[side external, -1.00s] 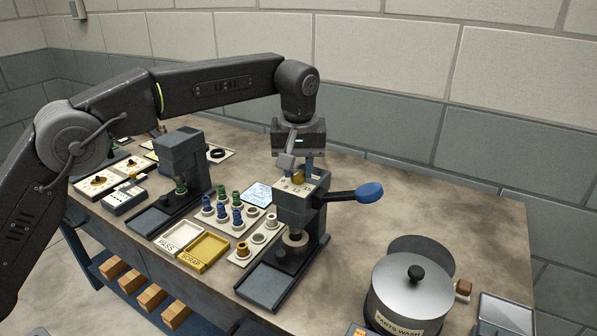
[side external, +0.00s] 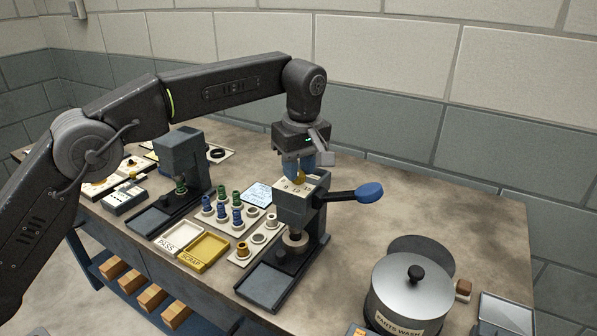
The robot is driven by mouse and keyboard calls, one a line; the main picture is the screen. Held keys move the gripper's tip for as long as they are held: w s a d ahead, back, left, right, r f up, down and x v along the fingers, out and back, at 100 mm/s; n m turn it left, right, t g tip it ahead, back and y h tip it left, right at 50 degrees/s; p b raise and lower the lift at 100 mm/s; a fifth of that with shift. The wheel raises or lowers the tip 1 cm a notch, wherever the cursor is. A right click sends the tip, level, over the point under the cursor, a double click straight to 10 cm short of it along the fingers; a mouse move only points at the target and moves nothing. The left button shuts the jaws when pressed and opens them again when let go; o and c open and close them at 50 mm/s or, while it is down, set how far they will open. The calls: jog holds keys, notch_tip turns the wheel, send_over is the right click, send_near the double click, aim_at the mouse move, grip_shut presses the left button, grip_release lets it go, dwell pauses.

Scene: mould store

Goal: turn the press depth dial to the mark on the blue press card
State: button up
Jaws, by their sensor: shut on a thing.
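The press (side external: 292,208) stands near the middle of the bench, with a blue-ended lever (side external: 368,192) out to its right. A plate with numbers (side external: 288,187) lies on its top. My gripper (side external: 298,174) points down over this plate and is shut on the brass press depth dial (side external: 299,178). The fingers hide part of the dial, and I cannot read its setting. The blue press card (side external: 257,194) lies on the bench just left of the press. Its writing is too small to read.
A white PASS tray (side external: 180,235) and a yellow SCRAP tray (side external: 204,252) lie left of the press. A rack of blue and green pieces (side external: 222,212) stands behind them. A second machine (side external: 184,162) stands further left. A PARTS WASH pot (side external: 410,290) stands front right.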

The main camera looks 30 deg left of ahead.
jog(key=shift+n, duration=0.7)
jog(key=n, duration=0.2)
jog(key=shift+d+n, duration=0.1)
jog(key=shift+n, duration=0.2)
jog(key=shift+n+g, duration=0.3)
jog(key=shift+n, duration=0.4)
jog(key=shift+n, duration=1.2)
jog(key=o, duration=1.4)
